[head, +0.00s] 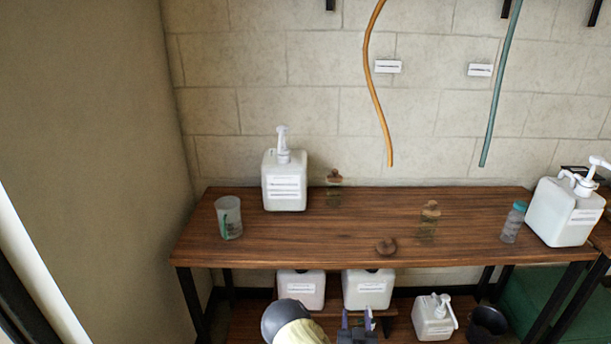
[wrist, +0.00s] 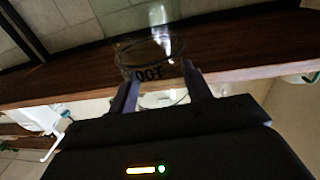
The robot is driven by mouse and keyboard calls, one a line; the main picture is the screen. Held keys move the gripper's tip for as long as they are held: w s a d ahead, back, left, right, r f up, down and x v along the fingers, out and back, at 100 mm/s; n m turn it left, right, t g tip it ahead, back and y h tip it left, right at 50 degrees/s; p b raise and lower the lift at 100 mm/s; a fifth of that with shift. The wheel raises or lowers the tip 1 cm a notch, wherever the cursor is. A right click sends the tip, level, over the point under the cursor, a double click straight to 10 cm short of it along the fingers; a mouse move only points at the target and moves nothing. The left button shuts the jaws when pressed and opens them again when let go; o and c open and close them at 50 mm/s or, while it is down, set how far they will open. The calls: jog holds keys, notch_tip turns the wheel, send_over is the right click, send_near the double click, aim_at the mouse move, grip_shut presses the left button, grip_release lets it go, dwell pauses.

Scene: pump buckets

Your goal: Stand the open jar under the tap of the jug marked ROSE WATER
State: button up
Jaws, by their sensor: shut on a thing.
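In the wrist view a clear glass jar (wrist: 148,52) is between the fingers of my gripper (wrist: 158,84), which is shut on it. Its rim looks open, and dark lettering shows on its side, too partial to read. In the head view my gripper (head: 366,327) is low at the bottom edge, in front of the table; the jar is hard to make out there. White pump jugs stand at the table's back left (head: 285,190) and right end (head: 562,213). More white jugs are below, at left (head: 302,290), middle (head: 368,292) and right (head: 433,322). Their labels are too small to read, so I cannot tell which is ROSE WATER.
A dark bucket (head: 488,325) stands below. Orange (head: 372,80) and green (head: 500,85) hoses hang behind.

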notch_tip(320, 180, up, 17)
jog(key=s+y+p, duration=0.1)
jog(key=p, duration=1.3)
jog(key=shift+s+d+n+y, duration=0.2)
jog(key=shift+s+n+y, duration=0.1)
jog(key=shift+s+n, duration=0.1)
jog(key=shift+f, duration=0.1)
jog(key=s, duration=0.1)
jog(key=s+r, duration=0.1)
jog(key=s, duration=0.1)
jog(key=s+r, duration=0.1)
jog(key=shift+s+r, duration=0.1)
jog(key=shift+s, duration=0.1)
jog(key=s+f, duration=0.4)
jog(key=f, duration=0.1)
jog(key=shift+s+f, duration=0.2)
jog(key=shift+f, duration=0.05)
